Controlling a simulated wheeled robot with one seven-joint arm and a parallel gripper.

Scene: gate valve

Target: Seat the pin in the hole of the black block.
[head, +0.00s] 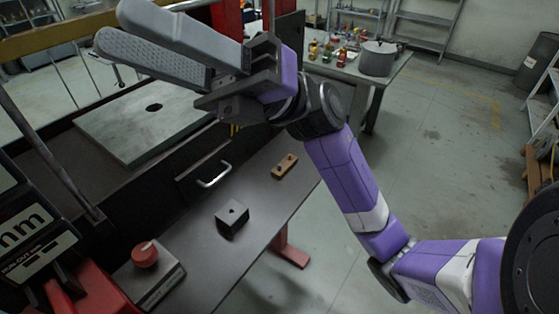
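The black block (232,218) stands on the dark bench top, with a small round hole visible in its upper face. A small tan wooden block (285,168) lies farther back on the bench, with small dark marks on its top. I cannot make out the pin for certain; whether one stands in the wooden block is too small to tell. My gripper (119,27) is raised at the upper left, well above the bench and close to the camera. Its two grey fingers are apart, with nothing visible between them.
A red knob on a grey box (165,283) stands at the bench's near left. A metal handle (214,175) sticks out behind the black block. A grey plate with a hole (125,124) lies at left. Bare bench separates the two blocks. A pot (377,60) stands on a back table.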

